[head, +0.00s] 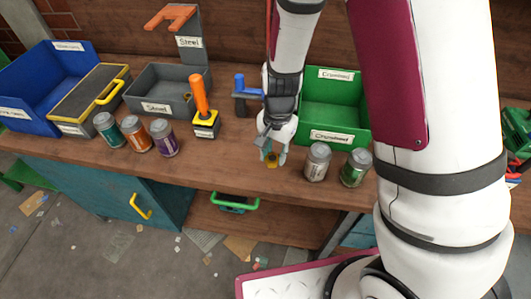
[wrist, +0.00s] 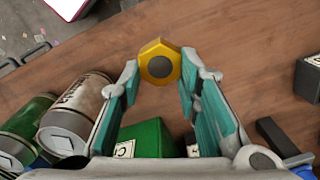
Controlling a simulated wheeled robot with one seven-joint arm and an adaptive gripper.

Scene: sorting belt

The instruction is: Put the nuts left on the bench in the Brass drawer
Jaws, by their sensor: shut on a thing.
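My gripper (head: 272,157) is over the front part of the wooden bench, fingers pointing down. It is shut on a yellow hexagonal nut (wrist: 160,62) with a dark round centre; the nut sits between the two teal fingertips. It also shows as a small yellow piece in the head view (head: 272,162). I cannot tell whether it touches the bench. I see no other loose nut. A teal cabinet front with a yellow handle (head: 141,206) is below the bench at left, and a green handle (head: 236,207) is under the middle. I can read no Brass label.
A grey can (head: 318,162) and a green can (head: 355,167) stand close right of my gripper. Three cans (head: 136,134) stand at left. An orange-handled tool (head: 201,105) stands between. Behind are a blue bin (head: 40,85), a grey Steel bin (head: 158,105) and a green bin (head: 345,95).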

